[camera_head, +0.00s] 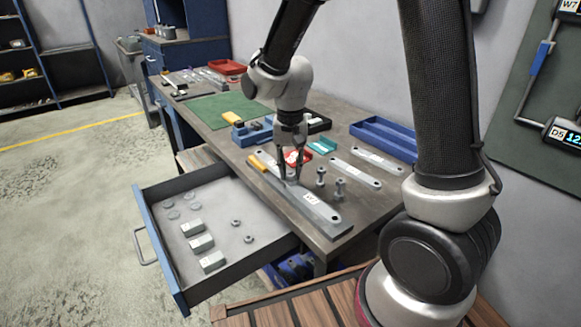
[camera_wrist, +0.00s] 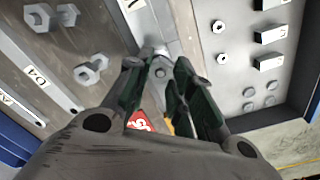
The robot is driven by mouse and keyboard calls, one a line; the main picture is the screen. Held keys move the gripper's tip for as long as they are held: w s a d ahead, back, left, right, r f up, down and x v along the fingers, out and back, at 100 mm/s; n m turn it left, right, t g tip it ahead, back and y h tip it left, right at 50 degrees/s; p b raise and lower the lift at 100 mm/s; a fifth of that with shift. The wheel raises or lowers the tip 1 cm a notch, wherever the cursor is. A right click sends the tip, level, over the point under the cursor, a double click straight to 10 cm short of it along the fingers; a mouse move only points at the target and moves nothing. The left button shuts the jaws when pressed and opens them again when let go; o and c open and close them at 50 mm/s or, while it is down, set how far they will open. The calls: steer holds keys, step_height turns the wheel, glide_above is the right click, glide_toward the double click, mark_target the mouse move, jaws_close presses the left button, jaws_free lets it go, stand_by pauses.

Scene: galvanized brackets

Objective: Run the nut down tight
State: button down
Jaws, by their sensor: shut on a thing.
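My gripper (camera_head: 291,178) points down at the long grey bracket plate (camera_head: 316,208) lying along the bench's front edge. Its fingers are shut on a small grey metal piece (camera_wrist: 160,70), seemingly the nut, at the plate. The fingers hide most of it, so I cannot tell its seating or the thread below. The plate bears a white label and also shows in the wrist view (camera_wrist: 141,22).
An open drawer (camera_head: 262,248) juts out below the bench, holding grey blocks (camera_head: 201,243), loose nuts (camera_head: 236,223) and discs.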

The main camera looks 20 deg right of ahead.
steer(key=m, duration=0.5)
steer(key=shift+a+m, duration=0.1)
steer(key=shift+m, duration=0.3)
steer(key=m, duration=0.4)
steer(key=shift+m, duration=0.3)
steer(key=c, duration=1.5)
jaws_free()
steer(key=shift+a, duration=0.1)
steer(key=shift+o, duration=0.2)
